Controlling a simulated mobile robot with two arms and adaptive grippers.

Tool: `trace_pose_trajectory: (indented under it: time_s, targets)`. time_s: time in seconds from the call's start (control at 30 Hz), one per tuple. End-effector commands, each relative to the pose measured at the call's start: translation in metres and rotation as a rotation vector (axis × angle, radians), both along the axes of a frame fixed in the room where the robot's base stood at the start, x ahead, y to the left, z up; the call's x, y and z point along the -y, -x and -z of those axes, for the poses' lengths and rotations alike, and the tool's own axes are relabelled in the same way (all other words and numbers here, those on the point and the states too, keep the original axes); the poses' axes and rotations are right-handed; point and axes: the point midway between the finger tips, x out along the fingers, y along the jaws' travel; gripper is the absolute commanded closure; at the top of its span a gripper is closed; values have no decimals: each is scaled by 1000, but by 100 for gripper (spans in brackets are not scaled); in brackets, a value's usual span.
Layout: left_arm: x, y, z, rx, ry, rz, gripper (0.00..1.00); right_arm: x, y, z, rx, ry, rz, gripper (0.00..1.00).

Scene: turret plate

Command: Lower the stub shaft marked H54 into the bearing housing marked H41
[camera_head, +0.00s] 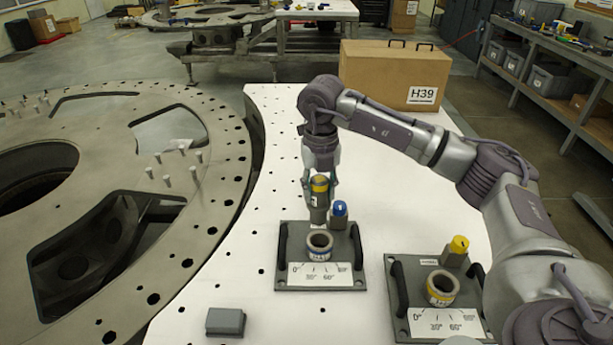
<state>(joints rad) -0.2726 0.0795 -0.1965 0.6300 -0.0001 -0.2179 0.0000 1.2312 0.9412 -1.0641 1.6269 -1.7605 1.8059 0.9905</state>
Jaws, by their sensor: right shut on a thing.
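My right gripper (320,180) is shut on a grey stub shaft (319,205) with a yellow band near its top. It holds the shaft roughly upright at the back of the nearer-to-centre plate, with the ring just in front in the picture; the exact gap cannot be told. A second housing (441,288) with a yellowish band sits on the plate to the right. The H54 and H41 marks are too small to read. My left gripper is not in view.
A blue-topped post (340,212) stands close to the shaft's right. A yellow-topped post (457,250) and black handles flank the right plate. A grey block (225,321) lies in front. A brown H39 box (395,75) stands behind; a large turret plate (215,185) lies left.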

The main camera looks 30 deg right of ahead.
Motion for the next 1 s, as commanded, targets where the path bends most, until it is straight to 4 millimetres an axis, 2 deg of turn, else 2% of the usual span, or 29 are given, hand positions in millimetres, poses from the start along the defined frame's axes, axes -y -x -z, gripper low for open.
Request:
trace_pose_trajectory:
  time_s: [0.13, 0.3, 0.43, 0.57, 0.8, 1.0]
  targets:
    - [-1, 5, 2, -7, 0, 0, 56, 0, 0, 1, 1, -1, 2, 100]
    - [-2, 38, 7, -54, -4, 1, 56, 0, 0, 5, 1, -1, 1, 100]
    - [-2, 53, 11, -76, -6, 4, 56, 0, 0, 11, 1, -1, 1, 100]
    - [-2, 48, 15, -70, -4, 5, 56, 0, 0, 17, 2, 0, 1, 100]
    - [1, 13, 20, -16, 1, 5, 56, 0, 0, 29, 1, -1, 0, 100]
    - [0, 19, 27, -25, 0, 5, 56, 0, 1, 38, 1, -1, 0, 100]
